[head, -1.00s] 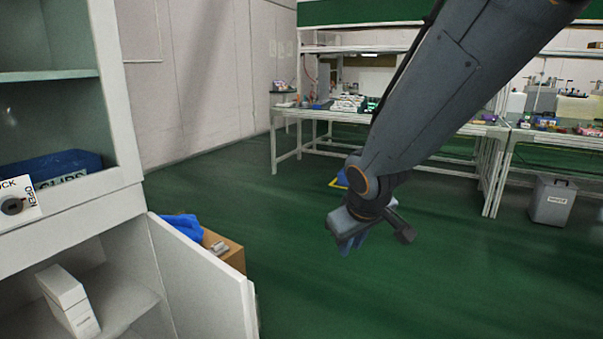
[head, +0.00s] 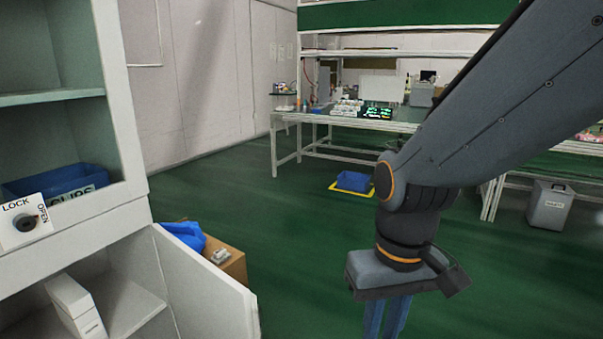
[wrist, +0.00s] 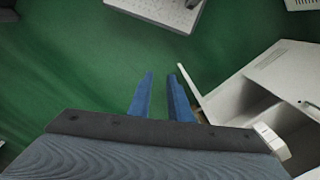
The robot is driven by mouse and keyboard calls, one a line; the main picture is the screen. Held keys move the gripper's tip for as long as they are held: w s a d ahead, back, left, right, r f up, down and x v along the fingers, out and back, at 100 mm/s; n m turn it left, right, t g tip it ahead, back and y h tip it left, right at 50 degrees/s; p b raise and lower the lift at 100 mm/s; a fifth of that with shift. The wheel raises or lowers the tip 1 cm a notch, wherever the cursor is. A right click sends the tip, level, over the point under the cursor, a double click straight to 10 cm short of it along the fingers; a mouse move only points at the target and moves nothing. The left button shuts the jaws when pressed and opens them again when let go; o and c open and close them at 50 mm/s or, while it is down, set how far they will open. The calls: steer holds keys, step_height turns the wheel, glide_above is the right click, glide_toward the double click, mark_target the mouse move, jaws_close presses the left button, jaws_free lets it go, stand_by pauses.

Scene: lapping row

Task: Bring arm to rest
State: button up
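My gripper (head: 386,322) hangs at the end of my arm in the right half of the head view, pointing down over the green floor. Its blue fingertips run to the bottom edge there. In the wrist view my gripper (wrist: 161,80) shows its two blue fingers apart, with only green floor between them. It is open and holds nothing. It is to the right of the white cabinet (head: 133,110) and clear of it in the head view.
The cabinet's lower door (head: 205,290) stands open. A blue bin (head: 60,183) is on its shelf. A cardboard box (head: 232,266) is behind the door. A blue tray (head: 354,180) lies on the floor inside yellow marking. A workbench (head: 290,116) and a grey bin (head: 549,205) are farther back.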

steer(key=d+r+m+p, duration=0.2)
steer(key=d+r+p, duration=0.5)
steer(key=p, duration=0.5)
steer(key=shift+s+r+p, duration=0.15)
steer(key=shift+s+p, duration=0.1)
steer(key=shift+p, duration=0.1)
steer(key=shift+d, duration=0.15)
